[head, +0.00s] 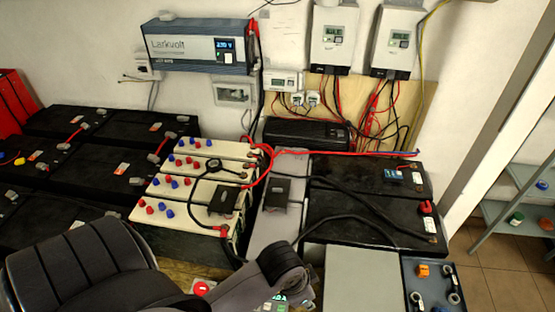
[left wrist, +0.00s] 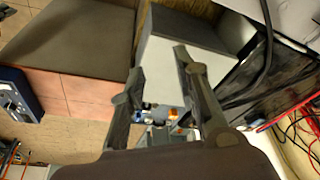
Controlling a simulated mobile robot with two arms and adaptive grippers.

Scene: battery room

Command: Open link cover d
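Two small black covers show in the head view, one on the cream batteries (head: 224,200) and one on the grey strip beside them (head: 276,193). Both look closed. I read no letters on them, so I cannot tell which, if either, is link cover d. My left arm crosses the bottom of the head view, and its gripper does not show there. In the left wrist view my left gripper (left wrist: 160,62) is open with nothing between its fingers, in front of a pale-topped box (left wrist: 175,75). No cover is clear in that view. My right gripper is in neither view.
Cream batteries (head: 170,213) with red and blue caps stand between black batteries (head: 95,165) at left and more at right (head: 340,215). Red and black cables run between them. A pale box top (head: 365,280) and a blue-grey unit (head: 432,285) are front right.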

